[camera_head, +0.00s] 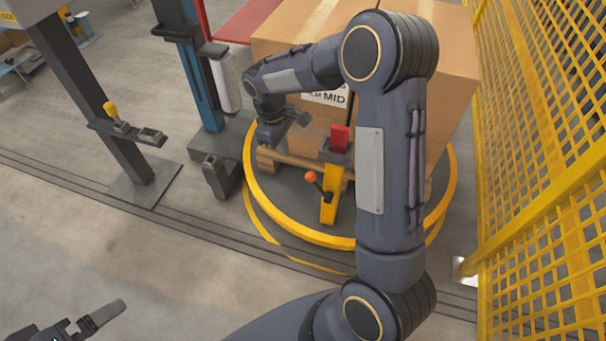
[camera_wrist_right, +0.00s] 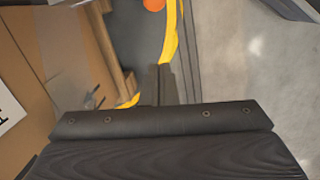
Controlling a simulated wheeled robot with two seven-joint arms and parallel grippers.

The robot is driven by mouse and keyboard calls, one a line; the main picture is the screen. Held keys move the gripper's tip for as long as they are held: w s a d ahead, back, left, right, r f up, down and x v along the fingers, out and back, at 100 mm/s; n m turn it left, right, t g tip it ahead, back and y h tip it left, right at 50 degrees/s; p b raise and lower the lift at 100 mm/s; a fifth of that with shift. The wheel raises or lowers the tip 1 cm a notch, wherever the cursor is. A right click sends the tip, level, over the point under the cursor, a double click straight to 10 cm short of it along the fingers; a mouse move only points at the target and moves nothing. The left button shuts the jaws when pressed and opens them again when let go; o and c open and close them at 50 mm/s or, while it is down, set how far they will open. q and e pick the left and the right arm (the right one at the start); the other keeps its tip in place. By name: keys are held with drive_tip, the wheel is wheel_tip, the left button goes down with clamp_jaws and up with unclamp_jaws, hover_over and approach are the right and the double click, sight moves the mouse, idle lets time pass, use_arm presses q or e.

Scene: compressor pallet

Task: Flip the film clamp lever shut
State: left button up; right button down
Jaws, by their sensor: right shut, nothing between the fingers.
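The lever shows as a dark arm with an orange ball knob (camera_head: 310,176) on a yellow upright bracket (camera_head: 328,208) at the front of the round turntable. The knob tilts up and to the left of the bracket. The orange knob (camera_wrist_right: 154,4) is cut off at the top edge of the right wrist view. My right gripper (camera_head: 298,122) is up and left of the knob, apart from it, beside the wrapped boxes. Its fingers (camera_wrist_right: 165,85) are together and empty in the wrist view. My left gripper (camera_head: 98,318) is at the lower left, partly cut off, far from the lever.
Cardboard boxes (camera_head: 448,70) stand on a wooden pallet on the yellow-rimmed turntable (camera_head: 300,232). A red block (camera_head: 338,138) sits above the lever. A blue post with a film roll (camera_head: 228,85) stands to the left. Yellow mesh fencing (camera_head: 545,150) closes the right side.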

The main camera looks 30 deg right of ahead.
sight(318, 187)
drive_tip(key=shift+w, duration=0.1)
drive_tip(key=shift+f, duration=0.1)
wheel_tip(318, 187, down, 10)
drive_tip(key=d+b, duration=0.1)
drive_tip(key=b, duration=0.4)
drive_tip(key=s, duration=0.1)
drive_tip(key=s+d+r, duration=0.2)
drive_tip(key=shift+s, duration=0.4)
